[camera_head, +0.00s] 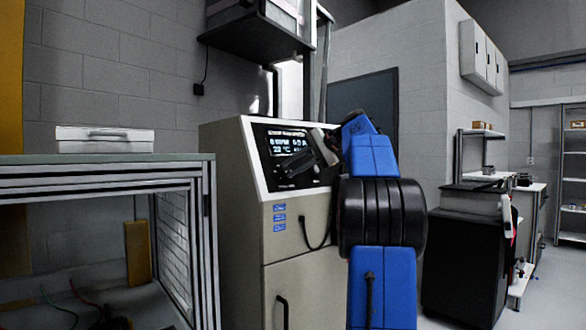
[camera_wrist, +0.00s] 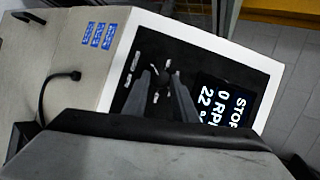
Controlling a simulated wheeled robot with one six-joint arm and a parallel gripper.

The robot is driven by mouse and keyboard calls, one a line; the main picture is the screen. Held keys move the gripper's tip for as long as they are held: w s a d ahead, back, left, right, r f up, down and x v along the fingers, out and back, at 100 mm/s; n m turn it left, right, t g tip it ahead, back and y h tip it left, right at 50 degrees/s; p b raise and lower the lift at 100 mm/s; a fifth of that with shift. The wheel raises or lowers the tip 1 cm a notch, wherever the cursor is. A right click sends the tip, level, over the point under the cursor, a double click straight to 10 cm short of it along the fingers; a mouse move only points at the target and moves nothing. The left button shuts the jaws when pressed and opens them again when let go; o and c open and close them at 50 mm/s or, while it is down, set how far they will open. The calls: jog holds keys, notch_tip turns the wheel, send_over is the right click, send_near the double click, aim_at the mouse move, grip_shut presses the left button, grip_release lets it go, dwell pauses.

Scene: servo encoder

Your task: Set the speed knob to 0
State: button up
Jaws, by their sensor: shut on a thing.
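The control panel (camera_wrist: 203,60) is a black face in a white frame on a beige cabinet. Its display (camera_wrist: 222,103) reads STOP, 0 RPM and a 22 reading in the wrist view, turned sideways. My gripper (camera_wrist: 162,76) reaches to the panel beside the display and is shut on the speed knob. The knob itself is largely hidden by the fingers, so its pointer cannot be read. In the head view my gripper (camera_head: 301,162) covers the lower part of the panel, below the lit display (camera_head: 287,144).
The cabinet (camera_head: 235,200) carries blue labels (camera_head: 279,217) and a dark cable. A metal-framed bench (camera_head: 100,165) with a white box (camera_head: 105,140) stands at left. A black cabinet (camera_head: 462,255) stands at right. A dark shelf (camera_head: 255,35) overhangs above.

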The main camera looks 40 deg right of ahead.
jog(key=shift+f, duration=0.1)
jog(key=o, duration=1)
jog(key=shift+o, duration=0.2)
jog(key=v, duration=1.7)
jog(key=shift+s, duration=0.2)
jog(key=shift+d, duration=0.1)
